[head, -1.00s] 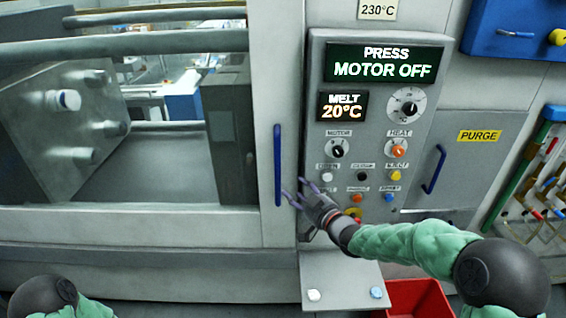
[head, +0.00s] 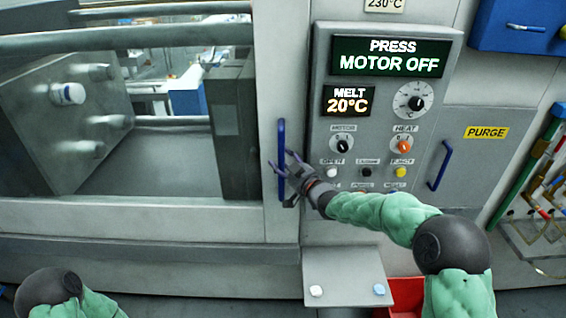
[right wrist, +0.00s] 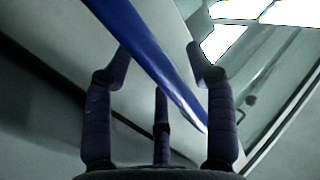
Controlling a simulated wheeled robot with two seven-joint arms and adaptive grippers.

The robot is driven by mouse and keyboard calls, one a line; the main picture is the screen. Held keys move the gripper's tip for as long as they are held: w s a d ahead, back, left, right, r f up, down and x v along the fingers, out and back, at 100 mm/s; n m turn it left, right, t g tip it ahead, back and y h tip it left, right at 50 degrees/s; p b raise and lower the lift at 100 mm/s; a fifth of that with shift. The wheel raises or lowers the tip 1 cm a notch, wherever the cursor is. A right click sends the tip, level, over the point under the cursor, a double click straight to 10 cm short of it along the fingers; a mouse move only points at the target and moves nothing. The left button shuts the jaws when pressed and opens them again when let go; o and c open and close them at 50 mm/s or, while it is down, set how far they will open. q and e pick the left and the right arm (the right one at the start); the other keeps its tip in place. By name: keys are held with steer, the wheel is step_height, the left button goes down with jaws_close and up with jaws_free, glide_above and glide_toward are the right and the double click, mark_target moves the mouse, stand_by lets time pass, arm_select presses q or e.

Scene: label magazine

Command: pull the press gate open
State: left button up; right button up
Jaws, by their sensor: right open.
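The press gate (head: 259,215) is a pale framed sliding door with a large window, and it stands shut beside the control panel. Its blue vertical handle (head: 281,150) is on the gate's right edge. My right gripper (head: 284,172) is open at the lower half of the handle, its fingers spread to either side of it. In the right wrist view the blue handle (right wrist: 150,55) runs diagonally between the open fingers (right wrist: 160,75). I cannot tell whether any finger touches it. My left gripper is out of view; only a part of my left arm shows at the bottom left.
The control panel (head: 340,120) with knobs and buttons is right of the handle, reading motor off. A purge door (head: 470,150) with its own blue handle (head: 440,165) is further right. A small shelf (head: 345,270) and a red bin (head: 407,290) are below.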

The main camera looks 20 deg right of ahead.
steer(key=shift+w, duration=0.15)
steer(key=shift+a, duration=0.15)
jaws_close()
